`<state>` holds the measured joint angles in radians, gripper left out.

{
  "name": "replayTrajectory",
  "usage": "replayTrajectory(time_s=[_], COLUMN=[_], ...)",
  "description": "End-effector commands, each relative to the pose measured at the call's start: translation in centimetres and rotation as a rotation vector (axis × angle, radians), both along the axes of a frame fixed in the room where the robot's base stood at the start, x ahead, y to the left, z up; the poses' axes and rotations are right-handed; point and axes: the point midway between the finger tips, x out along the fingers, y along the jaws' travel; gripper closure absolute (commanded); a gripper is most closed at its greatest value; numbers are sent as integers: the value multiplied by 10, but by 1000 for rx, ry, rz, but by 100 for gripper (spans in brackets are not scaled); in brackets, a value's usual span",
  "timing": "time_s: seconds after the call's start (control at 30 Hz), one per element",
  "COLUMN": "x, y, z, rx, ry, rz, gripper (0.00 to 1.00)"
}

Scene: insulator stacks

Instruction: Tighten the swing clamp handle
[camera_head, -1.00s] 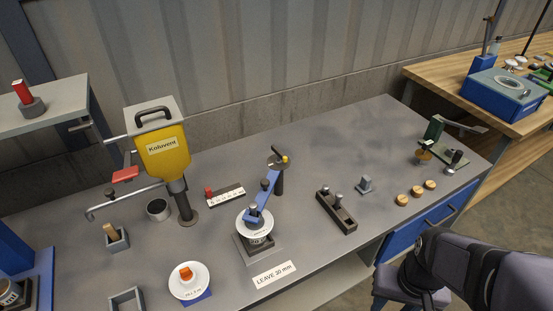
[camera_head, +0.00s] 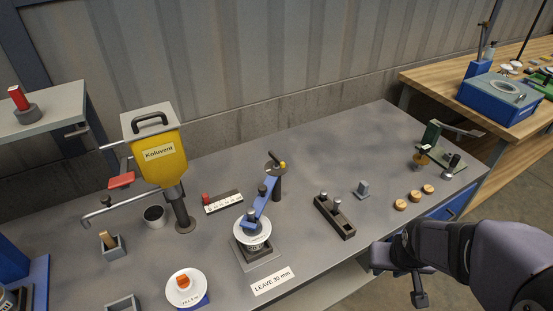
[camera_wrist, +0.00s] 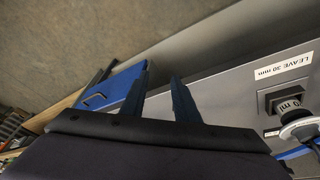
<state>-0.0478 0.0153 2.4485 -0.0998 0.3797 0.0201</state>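The swing clamp has a dark post (camera_head: 278,185) with a small yellow ball on the handle (camera_head: 282,165) at its top. Its blue arm (camera_head: 262,203) reaches down and forward over a white disc stack (camera_head: 252,232) on a square grey base. The stack also shows in the wrist view (camera_wrist: 297,122) at the right edge, partly cut off. My gripper (camera_wrist: 161,72) is open and empty, its two dark fingers apart. In the head view my arm comes in from the lower right, in front of the bench's front edge, well away from the clamp handle.
A "LEAVE 30 mm" label (camera_head: 272,281) lies before the stack. A dark block with pegs (camera_head: 335,217) and a small grey block (camera_head: 361,190) stand to the clamp's right. A yellow Kolovent hopper (camera_head: 160,160) stands left.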

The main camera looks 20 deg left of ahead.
Motion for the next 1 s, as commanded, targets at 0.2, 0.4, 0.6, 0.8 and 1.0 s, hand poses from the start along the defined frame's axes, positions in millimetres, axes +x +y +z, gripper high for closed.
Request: replayTrajectory(time_s=[0.2, 0.4, 0.6, 0.8, 1.0], x=[125, 207, 239, 231, 209], y=[48, 124, 211, 271, 290], z=[6, 31, 61, 84, 75], rx=[25, 130, 314, 501, 629], ry=[-367, -705, -1010, -1214, -1193], rz=[178, 362, 547, 674, 711], gripper=[72, 72, 72, 72, 72])
